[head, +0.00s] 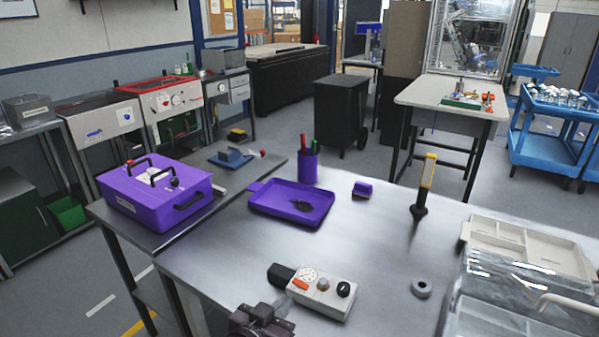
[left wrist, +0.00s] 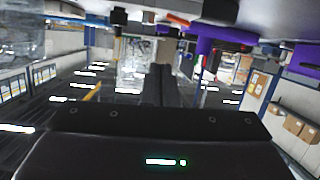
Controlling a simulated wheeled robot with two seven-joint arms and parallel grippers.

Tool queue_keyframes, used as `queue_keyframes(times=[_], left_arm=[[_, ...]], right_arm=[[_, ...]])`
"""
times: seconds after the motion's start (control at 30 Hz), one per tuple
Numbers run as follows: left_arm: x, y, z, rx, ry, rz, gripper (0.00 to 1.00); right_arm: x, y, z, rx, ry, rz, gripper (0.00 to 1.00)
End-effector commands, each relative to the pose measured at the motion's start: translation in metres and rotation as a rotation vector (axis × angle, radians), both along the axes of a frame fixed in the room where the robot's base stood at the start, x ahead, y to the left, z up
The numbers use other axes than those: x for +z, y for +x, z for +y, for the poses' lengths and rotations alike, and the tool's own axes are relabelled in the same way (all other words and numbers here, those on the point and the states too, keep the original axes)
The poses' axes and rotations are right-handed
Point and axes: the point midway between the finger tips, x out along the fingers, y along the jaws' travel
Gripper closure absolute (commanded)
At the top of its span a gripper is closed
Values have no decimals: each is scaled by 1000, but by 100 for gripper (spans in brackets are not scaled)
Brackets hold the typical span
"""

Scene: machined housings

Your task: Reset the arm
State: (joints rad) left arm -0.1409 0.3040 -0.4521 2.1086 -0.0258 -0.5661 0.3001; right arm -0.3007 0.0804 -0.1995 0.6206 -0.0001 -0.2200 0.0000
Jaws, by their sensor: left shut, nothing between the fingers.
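My left gripper (head: 280,306) shows at the bottom edge of the head view, dark and partly cut off. Its fingers also show in the left wrist view (left wrist: 160,84), together with nothing between them. It is just in front of a white control box (head: 322,292) with a dial, an orange switch and black knobs on the grey table (head: 390,245). I cannot tell whether it touches the box. My right gripper is in neither view.
A purple tray (head: 262,208) holds a dark part, with a purple pen cup (head: 308,168) behind. A purple case (head: 158,208) stands left. A yellow-handled tool (head: 424,185), a grey ring (head: 421,288) and a divided clear-lidded case (head: 520,262) are right. The table's middle is largely clear.

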Motion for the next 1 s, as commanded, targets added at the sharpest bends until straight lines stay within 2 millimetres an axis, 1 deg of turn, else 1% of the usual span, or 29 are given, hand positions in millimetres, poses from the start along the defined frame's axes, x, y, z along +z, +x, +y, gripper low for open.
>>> queue_keyframes(times=[0.07,0.17,0.2,0.33,0.53,0.77,1.0], left_arm=[[-11,-11,15,43,38,80,100],[-32,-35,46,110,117,236,100],[-40,-46,58,132,148,299,100],[-58,-82,90,179,229,475,100],[-73,-131,124,216,313,686,100],[-80,-188,155,234,383,903,100],[-142,-173,152,225,391,925,100]], right_arm=[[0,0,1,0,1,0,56],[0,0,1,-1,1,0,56],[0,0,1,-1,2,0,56],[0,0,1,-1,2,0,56],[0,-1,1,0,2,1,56],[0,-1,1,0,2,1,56],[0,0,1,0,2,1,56]])
